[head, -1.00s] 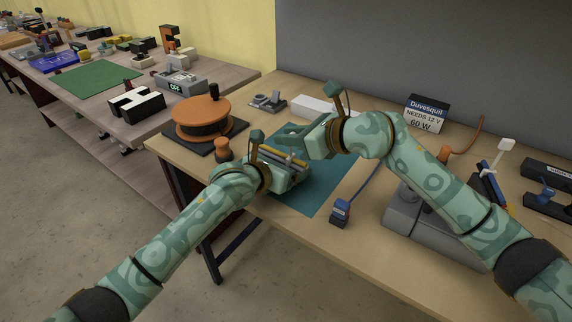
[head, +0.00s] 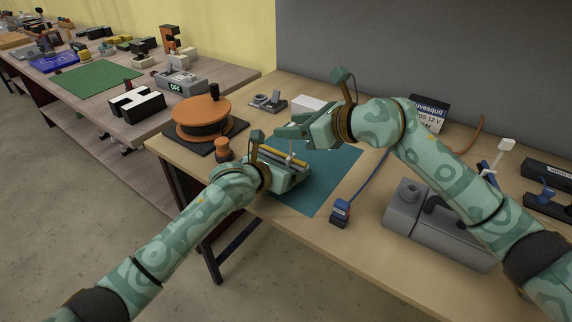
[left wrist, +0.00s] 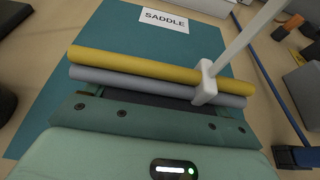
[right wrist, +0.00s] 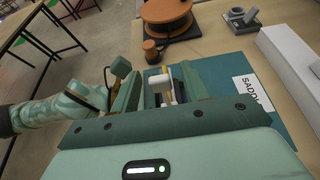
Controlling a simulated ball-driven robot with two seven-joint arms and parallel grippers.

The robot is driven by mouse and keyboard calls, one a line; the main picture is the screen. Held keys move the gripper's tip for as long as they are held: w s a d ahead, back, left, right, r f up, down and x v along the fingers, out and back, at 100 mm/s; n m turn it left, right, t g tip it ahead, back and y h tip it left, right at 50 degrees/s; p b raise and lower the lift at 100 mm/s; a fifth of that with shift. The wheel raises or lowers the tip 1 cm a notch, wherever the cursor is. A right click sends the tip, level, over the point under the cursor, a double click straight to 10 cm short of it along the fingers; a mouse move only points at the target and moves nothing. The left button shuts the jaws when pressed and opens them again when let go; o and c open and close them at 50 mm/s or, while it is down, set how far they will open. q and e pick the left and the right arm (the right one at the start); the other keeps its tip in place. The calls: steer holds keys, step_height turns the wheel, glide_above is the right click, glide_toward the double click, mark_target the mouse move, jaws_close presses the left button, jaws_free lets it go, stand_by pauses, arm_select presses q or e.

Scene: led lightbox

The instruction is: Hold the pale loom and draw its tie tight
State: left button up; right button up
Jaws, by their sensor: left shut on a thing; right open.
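The loom, a yellow tube beside a grey-lavender one, lies in my left gripper and shows in the left wrist view (left wrist: 145,68) and the head view (head: 284,158). A white tie (left wrist: 206,84) loops round both tubes, right of middle in the left wrist view, its long tail rising up and right. My left gripper (left wrist: 150,95) is shut on the loom over the teal mat. My right gripper (head: 284,131) is open above the loom. In the right wrist view the tie's white head (right wrist: 161,84) shows between its fingers; whether they touch it I cannot tell.
The teal mat (head: 330,178) bears a SADDLE label (left wrist: 165,20). An orange reel (head: 203,113) and an orange knob (head: 224,148) stand left, a white box (head: 313,104) behind. A blue-ended lead (head: 341,212) and a grey box (head: 425,228) lie right.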

steer(key=v, duration=1.1)
stand_by(0.4)
stand_by(0.5)
arm_select(q)
steer(key=o, duration=1)
